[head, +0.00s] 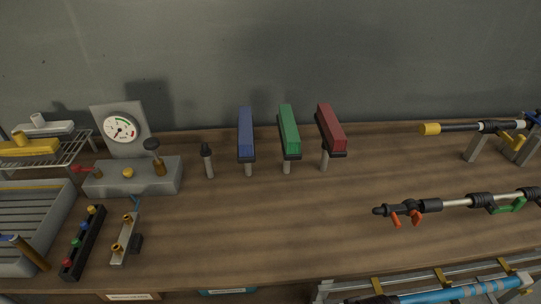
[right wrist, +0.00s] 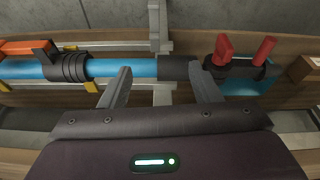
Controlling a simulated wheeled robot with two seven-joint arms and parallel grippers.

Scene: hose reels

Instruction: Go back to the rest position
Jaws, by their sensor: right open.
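My right gripper (right wrist: 159,69) shows in the right wrist view with its two grey fingers spread apart and nothing held between them. Beyond the fingertips runs a blue hose (right wrist: 125,67) with a black coupling (right wrist: 180,68). The fingertips overlap the hose in the picture; I cannot tell whether they touch it. A blue hose (head: 465,291) also lies at the bottom right of the head view, along a rail with gold clamps. Neither gripper shows in the head view. My left gripper is out of sight.
A wooden bench (head: 240,235) has clear room in its middle. Blue (head: 246,130), green (head: 289,128) and red (head: 331,128) blocks stand on posts. A gauge box (head: 122,130), rack and grey tray (head: 68,203) crowd the left. Rods with a yellow tip (head: 430,128) and orange levers (head: 405,216) are right.

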